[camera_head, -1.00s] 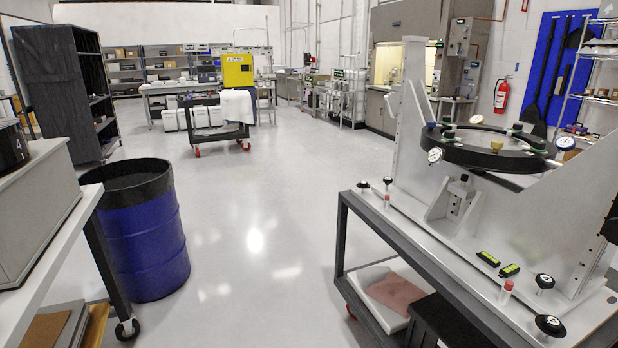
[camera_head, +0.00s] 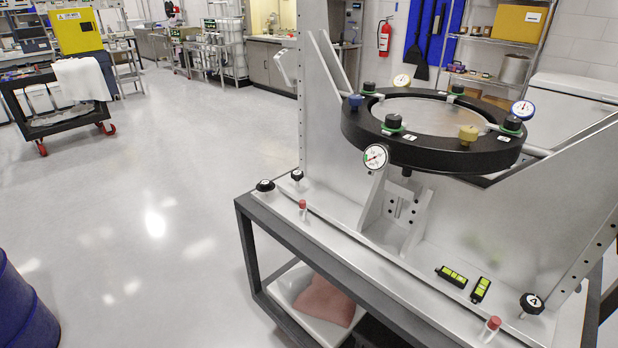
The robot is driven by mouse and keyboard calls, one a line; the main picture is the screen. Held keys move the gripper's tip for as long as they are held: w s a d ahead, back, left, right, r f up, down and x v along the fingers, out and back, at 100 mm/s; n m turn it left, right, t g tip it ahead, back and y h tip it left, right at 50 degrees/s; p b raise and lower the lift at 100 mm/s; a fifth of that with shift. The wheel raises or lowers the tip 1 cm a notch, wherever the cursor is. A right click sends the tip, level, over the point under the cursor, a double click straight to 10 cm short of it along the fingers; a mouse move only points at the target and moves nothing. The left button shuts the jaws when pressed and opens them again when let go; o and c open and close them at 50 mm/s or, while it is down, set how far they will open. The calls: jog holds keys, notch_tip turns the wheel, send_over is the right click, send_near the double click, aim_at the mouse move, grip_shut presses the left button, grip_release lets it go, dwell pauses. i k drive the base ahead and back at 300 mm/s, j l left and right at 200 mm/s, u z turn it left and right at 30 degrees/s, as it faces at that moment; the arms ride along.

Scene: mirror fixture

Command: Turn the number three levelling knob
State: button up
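The mirror fixture has a black ring (camera_head: 432,136) around a round mirror (camera_head: 430,113), held above a pale base plate. Black knobs stand on the plate: two at its left end, a front knob (camera_head: 265,185) and a rear knob (camera_head: 297,175), and one at its right (camera_head: 532,303) with a white mark that looks like a 4. The ring carries several more knobs, including a blue knob (camera_head: 355,102), a black front knob (camera_head: 393,122) and a brass knob (camera_head: 468,134). I cannot make out a number three on any knob. My gripper is not in view.
The fixture stands on a dark-framed cart (camera_head: 252,258). Dial gauges (camera_head: 375,157), two red-capped posts (camera_head: 302,208) and two small black-and-green levels (camera_head: 452,277) are around it. A blue drum (camera_head: 22,312) is at the lower left. The floor (camera_head: 165,175) left of the cart is clear.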

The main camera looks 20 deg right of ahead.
aim_at(296, 175)
jog(key=i+j+z, duration=0.1)
jog(key=i+j, duration=0.15)
jog(key=i+j+z, duration=0.1)
jog(key=j, duration=0.3)
jog(key=i+j+z, duration=0.1)
jog(key=i+j, duration=0.2)
jog(key=i+j+z, duration=0.15)
jog(key=j, duration=0.25)
jog(key=i+j+z, duration=0.1)
jog(key=j, duration=0.3)
jog(key=i, duration=0.1)
